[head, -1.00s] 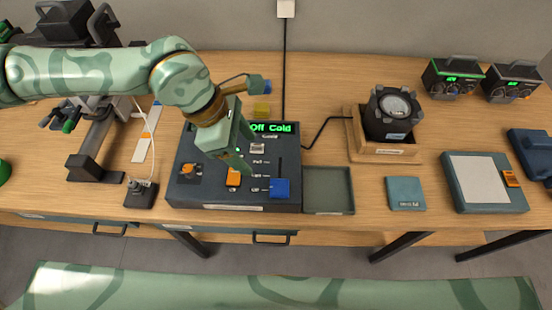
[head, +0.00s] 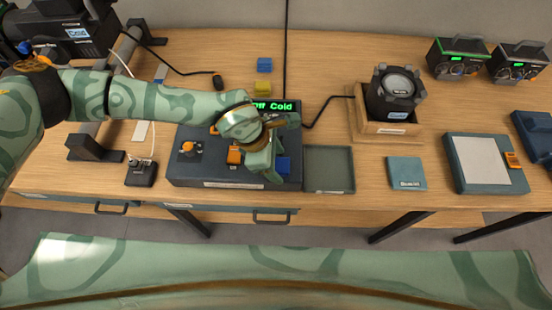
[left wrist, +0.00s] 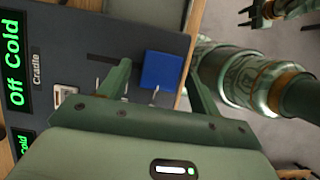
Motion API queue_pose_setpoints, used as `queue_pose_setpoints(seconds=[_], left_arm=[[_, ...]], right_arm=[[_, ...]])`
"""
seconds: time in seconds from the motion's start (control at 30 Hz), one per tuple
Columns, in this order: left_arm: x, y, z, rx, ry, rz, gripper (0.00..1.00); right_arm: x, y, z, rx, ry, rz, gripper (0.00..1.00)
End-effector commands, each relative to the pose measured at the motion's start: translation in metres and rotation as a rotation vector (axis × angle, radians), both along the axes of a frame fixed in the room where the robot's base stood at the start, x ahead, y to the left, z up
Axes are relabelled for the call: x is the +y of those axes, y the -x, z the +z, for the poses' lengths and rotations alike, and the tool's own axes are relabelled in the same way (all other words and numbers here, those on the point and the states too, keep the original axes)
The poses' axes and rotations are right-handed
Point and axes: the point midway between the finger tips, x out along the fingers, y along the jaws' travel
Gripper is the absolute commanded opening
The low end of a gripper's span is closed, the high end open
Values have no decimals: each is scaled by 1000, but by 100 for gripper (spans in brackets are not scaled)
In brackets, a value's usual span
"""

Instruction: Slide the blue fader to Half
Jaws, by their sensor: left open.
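The fader console (head: 205,172) is a dark box on the table. Its blue fader cap (head: 284,166) sits near the front edge, at the near end of its slot. My left gripper (head: 276,170) is over the console at this cap and hides part of it. In the left wrist view the open fingers (left wrist: 160,72) lie either side of the blue cap (left wrist: 162,70), with gaps showing; contact cannot be told. The console's display (left wrist: 14,62) reads "Off Cold" in green. The Half mark is hidden by my arm.
An orange fader cap (head: 234,155) and an orange knob (head: 188,148) are left of the blue cap. An empty tray (head: 329,187) adjoins the console's right side. A lamp in a wooden cradle (head: 385,138) stands farther right. Yellow and blue blocks lie behind.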

Motion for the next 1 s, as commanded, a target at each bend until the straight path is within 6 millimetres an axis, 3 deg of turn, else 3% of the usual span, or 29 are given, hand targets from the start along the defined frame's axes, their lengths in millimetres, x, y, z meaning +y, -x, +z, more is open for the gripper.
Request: queue_pose_setpoints(seconds=[0.23, 0.47, 0.57, 0.8, 1.0], left_arm=[[0, 0, -1, 0, 0, 0, 64], [0, 0, 0, 0, 0, 1, 0], [0, -5, -2, -1, -1, 3, 0], [0, -39, -4, -1, -1, 4, 0], [0, -41, 0, 0, 0, 0, 0]], right_arm=[[0, 3, 0, 5, 1, 0, 36], [-1, 4, 0, 7, 2, 1, 36], [-2, 5, -4, 9, 3, 1, 36], [-4, 9, -26, 17, 6, 1, 36], [-4, 8, -24, 16, 5, 1, 36]])
